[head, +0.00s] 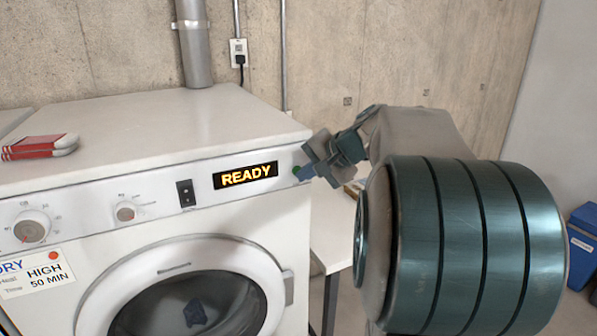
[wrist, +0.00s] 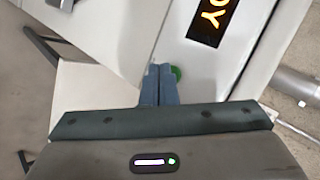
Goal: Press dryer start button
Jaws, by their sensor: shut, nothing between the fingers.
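The white dryer (head: 190,215) stands at the left and centre of the head view. Its display (head: 245,176) reads READY in orange letters; part of it shows in the wrist view (wrist: 213,22). The green start button (head: 296,170) is at the right end of the control panel; it also shows in the wrist view (wrist: 176,73), partly hidden by the fingers. My gripper (head: 301,173) is shut and empty, with its fingertips right at the button. In the wrist view the closed fingers (wrist: 159,70) overlap the button's left side. I cannot tell whether they touch it.
The panel also has a large dial (head: 32,227), a small knob (head: 125,212) and a black rocker switch (head: 186,193). A paper label (head: 38,276) reads HIGH, 50 MIN. Red-and-white items (head: 40,147) lie on top. A blue bin (head: 584,245) stands at the far right.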

